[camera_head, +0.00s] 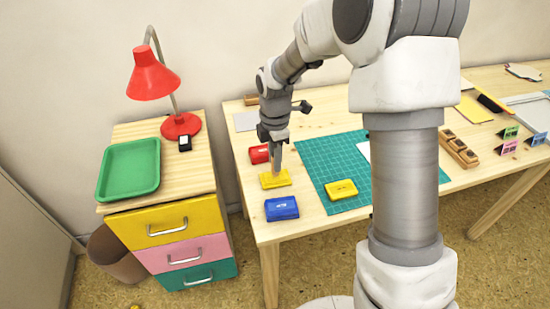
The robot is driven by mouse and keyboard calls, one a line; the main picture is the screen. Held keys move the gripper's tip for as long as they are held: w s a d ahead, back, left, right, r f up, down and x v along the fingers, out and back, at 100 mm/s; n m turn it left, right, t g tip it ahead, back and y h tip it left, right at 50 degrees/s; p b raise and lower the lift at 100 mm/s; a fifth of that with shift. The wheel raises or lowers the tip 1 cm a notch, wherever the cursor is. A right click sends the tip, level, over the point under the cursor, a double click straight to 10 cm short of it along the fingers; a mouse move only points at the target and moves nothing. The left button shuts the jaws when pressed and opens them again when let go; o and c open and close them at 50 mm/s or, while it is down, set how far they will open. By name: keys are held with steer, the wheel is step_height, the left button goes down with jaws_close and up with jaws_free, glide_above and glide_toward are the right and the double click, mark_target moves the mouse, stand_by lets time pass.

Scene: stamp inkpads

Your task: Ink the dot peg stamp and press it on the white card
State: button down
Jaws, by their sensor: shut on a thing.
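My gripper (275,160) points down at the left part of the table. It is shut on a thin object, mostly hidden by the fingers, that I take to be the dot peg stamp. Its lower end is over or on a yellow inkpad (282,181); I cannot tell whether they touch. A red inkpad (258,154) lies behind it and a blue inkpad (281,208) in front. Another yellow piece (341,189), perhaps a lid, lies on the green mat's front edge. A white card (363,149) shows on the mat (325,158), mostly hidden behind my arm.
A wooden rack (458,150) and small folded signs (508,140) stand right of my arm. A drawer unit (170,215) with a green tray (129,168) and red lamp (153,78) stands left of the table.

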steer(key=shift+f, duration=0.6)
stand_by(1.4)
steer(key=shift+r, duration=0.2)
steer(key=shift+r+p, duration=0.5)
steer(key=shift+p, duration=0.05)
steer(key=shift+r+p, duration=2.35)
steer(key=shift+r, duration=0.45)
steer(key=shift+f, duration=0.1)
